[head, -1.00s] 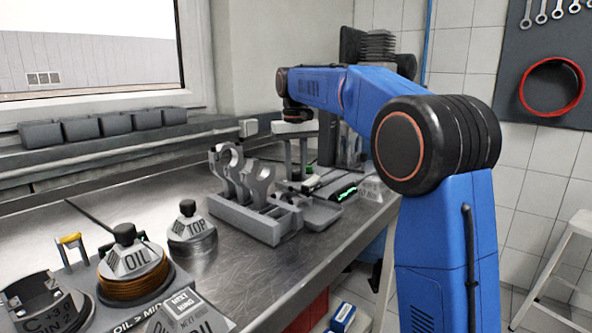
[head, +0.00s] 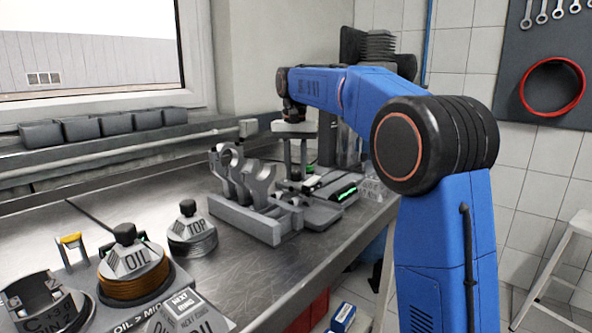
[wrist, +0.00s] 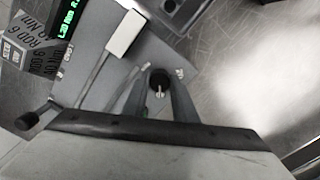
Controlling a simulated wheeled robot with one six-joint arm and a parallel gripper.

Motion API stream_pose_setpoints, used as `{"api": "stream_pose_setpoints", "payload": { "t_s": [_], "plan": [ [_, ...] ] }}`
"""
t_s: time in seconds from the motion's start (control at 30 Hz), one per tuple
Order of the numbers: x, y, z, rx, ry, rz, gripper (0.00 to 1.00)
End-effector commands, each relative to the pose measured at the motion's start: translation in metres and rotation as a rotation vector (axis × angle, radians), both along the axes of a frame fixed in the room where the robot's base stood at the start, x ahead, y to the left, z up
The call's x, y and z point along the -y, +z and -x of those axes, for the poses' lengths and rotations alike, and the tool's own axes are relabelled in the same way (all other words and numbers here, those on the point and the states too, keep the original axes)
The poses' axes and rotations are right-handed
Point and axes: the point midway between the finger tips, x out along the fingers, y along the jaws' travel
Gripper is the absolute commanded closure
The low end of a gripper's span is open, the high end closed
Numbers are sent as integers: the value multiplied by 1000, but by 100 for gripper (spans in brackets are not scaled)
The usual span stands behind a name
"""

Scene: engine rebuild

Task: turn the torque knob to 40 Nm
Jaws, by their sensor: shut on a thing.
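The torque knob (wrist: 160,78) is a small dark round knob with a pale pointer mark, seen from above in the wrist view. My gripper (wrist: 158,92) has one grey finger on each side of it and is shut on it. A green lit display (wrist: 66,20) sits at the upper left of the wrist view.
A white block (wrist: 123,33) lies near the knob. Printed labels (wrist: 35,45) and a dark ball-ended lever (wrist: 27,121) are at left. In the head view, a rack of connecting rods (head: 243,215) stands close to the gripper; OIL (head: 133,270) and TOP (head: 191,240) ring stacks are nearer.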

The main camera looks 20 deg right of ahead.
Motion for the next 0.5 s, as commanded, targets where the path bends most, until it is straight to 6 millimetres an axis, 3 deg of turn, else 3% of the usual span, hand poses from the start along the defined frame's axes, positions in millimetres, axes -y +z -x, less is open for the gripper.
{"api": "stream_pose_setpoints", "payload": {
  "t_s": [0.23, 0.27, 0.3, 0.33, 0.5],
  "plan": [
    [0, 1, 0, 2, 0, 0, 97],
    [0, 1, 0, 2, 0, 0, 70],
    [0, 1, 0, 2, 0, 0, 60],
    [0, 1, 0, 2, 0, 0, 56],
    [0, 0, 0, 1, 1, 0, 56]
  ]
}}
